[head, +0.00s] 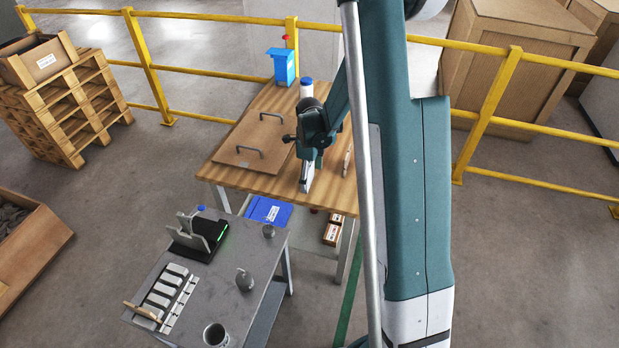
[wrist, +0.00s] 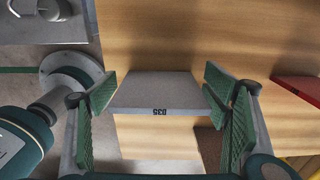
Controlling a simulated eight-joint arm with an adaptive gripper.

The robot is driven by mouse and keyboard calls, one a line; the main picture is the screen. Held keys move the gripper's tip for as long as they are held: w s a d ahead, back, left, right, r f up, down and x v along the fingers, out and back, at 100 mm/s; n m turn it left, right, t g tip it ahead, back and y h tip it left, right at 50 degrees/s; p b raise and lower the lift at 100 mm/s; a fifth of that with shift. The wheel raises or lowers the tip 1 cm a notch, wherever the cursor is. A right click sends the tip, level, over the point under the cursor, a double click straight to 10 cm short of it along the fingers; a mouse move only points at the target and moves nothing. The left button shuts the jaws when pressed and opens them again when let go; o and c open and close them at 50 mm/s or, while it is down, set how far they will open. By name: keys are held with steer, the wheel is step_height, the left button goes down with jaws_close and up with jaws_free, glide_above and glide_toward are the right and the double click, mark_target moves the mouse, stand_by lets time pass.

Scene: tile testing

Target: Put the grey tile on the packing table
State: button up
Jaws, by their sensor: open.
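The fingers are open, one on each side of the tile, with narrow gaps. Wood of the packing table (wrist: 240,30) lies around and beneath it. I cannot tell whether the tile touches the table. In the head view my gripper (head: 307,178) is low over the front right part of the wooden packing table (head: 235,180); the tile is hard to make out there.
A wooden board with two handles (head: 253,141) covers the table's left part. A blue box (head: 283,67) and a blue-capped bottle (head: 306,88) stand at the back. A grey metal table (head: 262,255) in front holds a black device (head: 200,240), several grey blocks (head: 160,298) and mugs.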

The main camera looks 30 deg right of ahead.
step_height(320, 180, up, 11)
steer(key=shift+r+p, duration=0.2)
steer(key=shift+p, duration=1)
steer(key=shift+r, duration=0.1)
steer(key=shift+s+a+r+n, duration=0.25)
steer(key=shift+a+r+n, duration=0.05)
steer(key=shift+r, duration=0.2)
steer(key=s+a+r+n+t, duration=0.2)
steer(key=s+a+r+n, duration=0.35)
steer(key=r, duration=0.25)
steer(key=s+a+r+n+t, duration=0.1)
steer(key=s+a+r+n, duration=0.4)
steer(key=r, duration=0.3)
steer(key=s+a+r+n+t, duration=0.2)
steer(key=s+a+n, duration=0.1)
steer(key=s+n, duration=0.5)
steer(key=s+a+r+n+t, duration=0.2)
steer(key=s+a+n, duration=0.2)
steer(key=s+n, duration=0.4)
steer(key=shift+s+r, duration=0.4)
steer(key=shift+s, duration=0.3)
